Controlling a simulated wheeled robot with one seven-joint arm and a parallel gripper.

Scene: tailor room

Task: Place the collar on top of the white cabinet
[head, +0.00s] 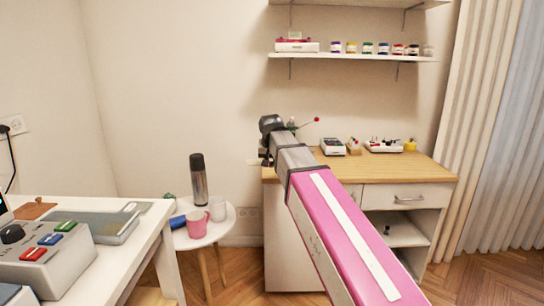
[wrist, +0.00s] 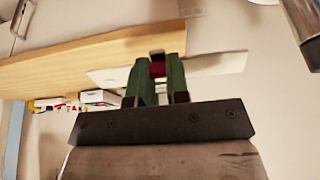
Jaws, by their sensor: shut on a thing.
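The white cabinet (head: 407,196) has a light wood top and stands against the back wall; its wood top also shows in the wrist view (wrist: 50,72). My gripper (head: 265,158) is at the cabinet's left end in the head view, mostly hidden behind my arm. In the wrist view, its two green fingers (wrist: 157,72) are shut on a flat white strip, which looks like the collar (wrist: 218,64). The strip sticks out on both sides of the fingers. A small red patch shows between them. I cannot tell the strip's height above the top.
Small devices (head: 333,147) and sewing items (head: 384,146) stand on the right of the cabinet top. A round side table (head: 222,228) at the left holds a dark flask (head: 199,180) and a pink mug (head: 197,224). A wall shelf (head: 350,56) hangs above.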

